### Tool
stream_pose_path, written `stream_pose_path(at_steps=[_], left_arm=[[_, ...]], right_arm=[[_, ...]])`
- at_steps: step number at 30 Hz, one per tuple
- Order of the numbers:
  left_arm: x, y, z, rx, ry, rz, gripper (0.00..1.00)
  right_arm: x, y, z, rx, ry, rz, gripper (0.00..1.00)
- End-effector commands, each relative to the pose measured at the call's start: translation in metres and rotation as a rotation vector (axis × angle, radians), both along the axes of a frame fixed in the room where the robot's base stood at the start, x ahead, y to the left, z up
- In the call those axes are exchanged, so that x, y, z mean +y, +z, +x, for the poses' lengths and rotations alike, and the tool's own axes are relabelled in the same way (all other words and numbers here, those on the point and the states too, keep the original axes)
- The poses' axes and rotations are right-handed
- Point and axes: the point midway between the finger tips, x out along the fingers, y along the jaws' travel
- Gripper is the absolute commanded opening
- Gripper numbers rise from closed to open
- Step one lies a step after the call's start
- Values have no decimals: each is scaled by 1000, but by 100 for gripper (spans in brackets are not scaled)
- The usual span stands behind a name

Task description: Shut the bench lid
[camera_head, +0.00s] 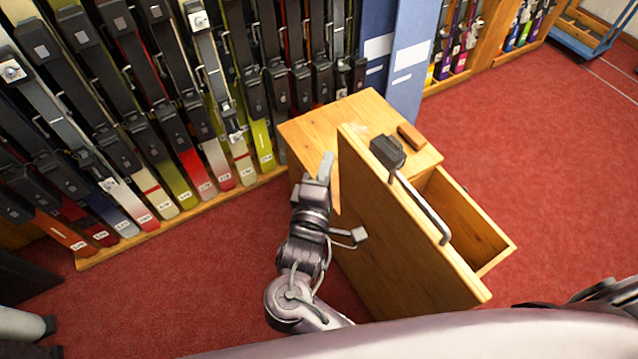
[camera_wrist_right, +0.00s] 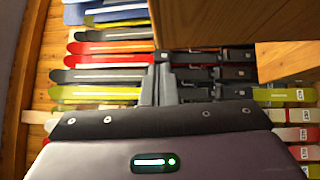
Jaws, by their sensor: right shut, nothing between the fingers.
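The wooden bench (camera_head: 300,130) stands on the floor with its lid (camera_head: 400,235) raised on edge as a steep, tilted panel. A metal bar handle (camera_head: 425,210) and a dark block (camera_head: 388,151) are on the lid's right-hand face. My right gripper (camera_head: 326,166) is shut and empty, to the left of the lid near the bench top; I cannot tell if it touches the wood. In the wrist view its closed fingers (camera_wrist_right: 160,86) show beside a wooden panel (camera_wrist_right: 225,20). My left gripper is not in view.
An open wooden drawer-like box (camera_head: 468,225) sticks out at the bench's right. A small brown block (camera_head: 411,136) lies on the bench top. A rack of skis (camera_head: 150,120) lines the back left. Red carpet (camera_head: 570,170) is clear at the right.

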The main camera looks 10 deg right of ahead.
Motion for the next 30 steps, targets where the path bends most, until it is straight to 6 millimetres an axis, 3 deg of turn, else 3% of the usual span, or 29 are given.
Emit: stream_pose_path(at_steps=[6, 23, 30], left_arm=[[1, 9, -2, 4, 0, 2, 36], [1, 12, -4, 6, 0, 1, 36], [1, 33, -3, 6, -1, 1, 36]], right_arm=[[-28, 3, 7, 2, -1, -1, 0], [-36, 4, 10, 4, 0, 5, 0], [-70, 14, 22, 28, -4, 70, 0]])
